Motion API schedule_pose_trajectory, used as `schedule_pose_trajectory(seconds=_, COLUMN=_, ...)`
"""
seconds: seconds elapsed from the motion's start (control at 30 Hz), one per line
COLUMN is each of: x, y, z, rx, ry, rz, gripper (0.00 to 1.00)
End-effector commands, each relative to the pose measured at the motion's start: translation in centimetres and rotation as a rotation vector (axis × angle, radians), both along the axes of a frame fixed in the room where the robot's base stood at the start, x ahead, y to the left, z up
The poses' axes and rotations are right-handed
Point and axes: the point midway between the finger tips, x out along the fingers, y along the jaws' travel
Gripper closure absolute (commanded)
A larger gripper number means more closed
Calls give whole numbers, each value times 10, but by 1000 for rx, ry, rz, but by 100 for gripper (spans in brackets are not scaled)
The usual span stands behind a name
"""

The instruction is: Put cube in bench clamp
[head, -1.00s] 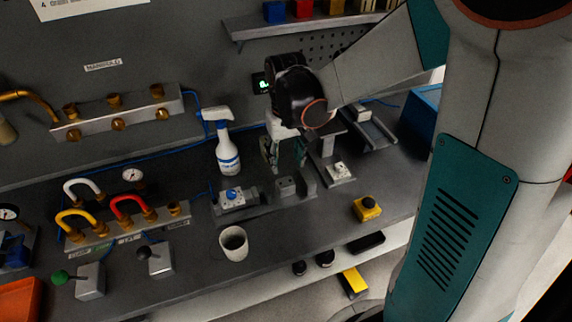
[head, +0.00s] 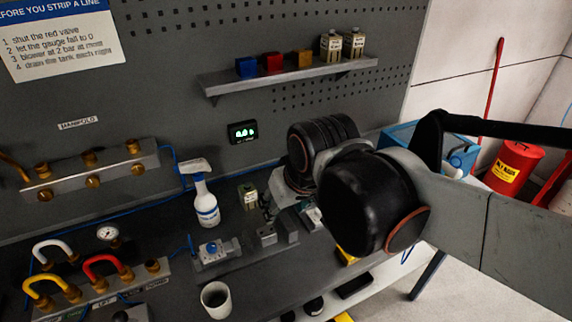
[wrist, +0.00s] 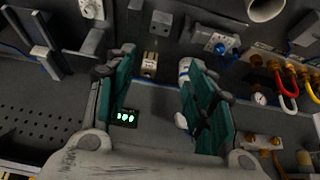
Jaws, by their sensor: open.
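A blue cube (head: 247,67), a red cube (head: 271,63) and an orange cube (head: 302,59) sit in a row on the wall shelf. A grey two-part block, which looks like the bench clamp (head: 267,236), stands on the bench right of the blue-knobbed fixture. It also shows at the top of the wrist view (wrist: 161,22). My gripper (wrist: 157,57) is open, with its teal fingers wide apart and nothing held. In the head view my wrist mostly hides it, low over the back of the bench, below the shelf and away from the cubes.
A small tin (head: 248,196) stands near my gripper and shows beyond the fingertips in the wrist view (wrist: 150,63). A spray bottle (head: 204,200) and a white cup (head: 215,299) stand to the left. Two tins (head: 342,46) share the shelf (head: 290,80). A blue bin (head: 402,135) is behind my arm.

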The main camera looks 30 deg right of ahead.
Motion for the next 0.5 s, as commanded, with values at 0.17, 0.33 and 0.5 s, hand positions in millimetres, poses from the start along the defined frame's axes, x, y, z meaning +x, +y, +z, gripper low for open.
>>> schedule_pose_trajectory(seconds=0.17, x=-23, y=0, z=4, rx=0, ry=-89, rz=0, gripper=50)
schedule_pose_trajectory(seconds=0.33, x=-31, y=0, z=5, rx=0, ry=-131, rz=0, gripper=50)
schedule_pose_trajectory(seconds=0.5, x=-31, y=0, z=5, rx=0, ry=-139, rz=0, gripper=50)
